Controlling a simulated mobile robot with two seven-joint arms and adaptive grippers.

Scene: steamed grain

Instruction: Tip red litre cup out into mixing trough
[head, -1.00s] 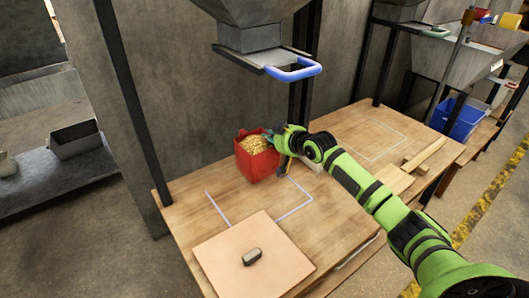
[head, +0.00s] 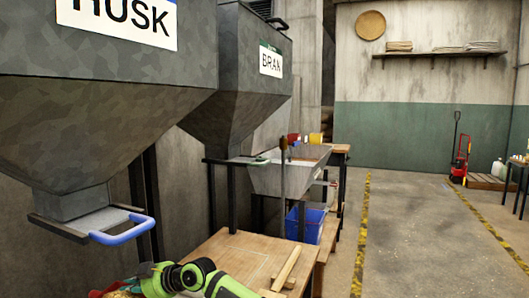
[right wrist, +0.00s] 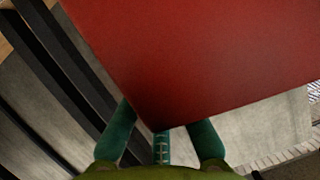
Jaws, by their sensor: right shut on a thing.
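The red litre cup (head: 97,294) is at the bottom left edge of the head view, mostly cut off, with a bit of pale grain in it. My right gripper (head: 143,274) is beside it, partly cut off. In the right wrist view the cup's red wall (right wrist: 205,55) fills the upper part, and the teal fingers of my right gripper (right wrist: 162,137) are shut on it. A grey sloped metal trough (head: 275,181) stands beyond the bran hopper; I cannot tell whether it is the mixing trough. My left gripper is not in view.
The husk hopper (head: 70,110) hangs above at left, with a blue-handled slide gate (head: 122,231). The bran hopper (head: 240,90) is behind it. Wood strips (head: 286,268) lie on the wooden bench (head: 235,257). A blue bin (head: 305,224) stands beyond. The floor at right is open.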

